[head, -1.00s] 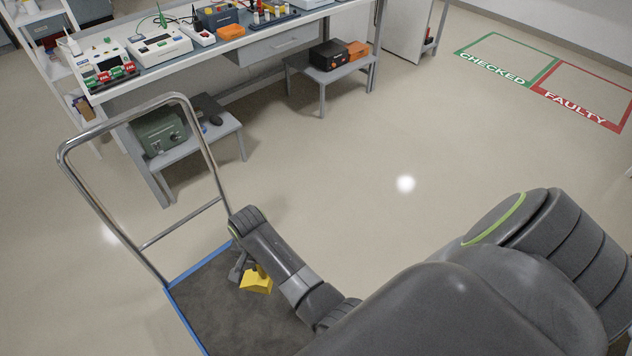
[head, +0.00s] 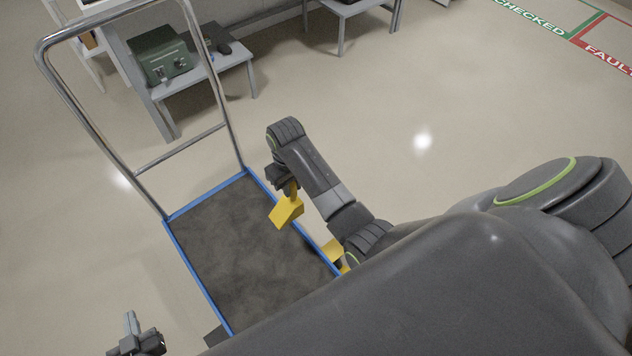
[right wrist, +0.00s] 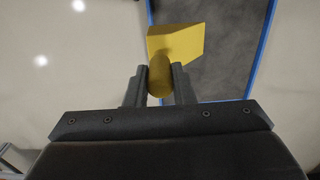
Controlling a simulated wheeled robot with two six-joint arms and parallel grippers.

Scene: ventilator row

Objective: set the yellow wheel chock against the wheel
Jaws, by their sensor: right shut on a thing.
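The yellow wheel chock (head: 286,213) hangs from my right gripper (head: 284,183) above the right part of the trolley's dark deck. In the right wrist view the two fingers of the right gripper (right wrist: 159,82) are shut on the chock's rounded yellow handle, with the chock's block (right wrist: 178,40) beyond them. My left gripper (head: 137,340) is at the lower left of the head view, off the trolley; its jaw opening is not clear. No wheel shows clearly.
The trolley has a dark deck (head: 235,245) with blue edges and a chrome push handle (head: 68,82). Another yellow thing (head: 333,250), partly hidden by my arm, is at the deck's right edge. A green case (head: 160,58) stands on a low grey table. Floor right of the trolley is clear.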

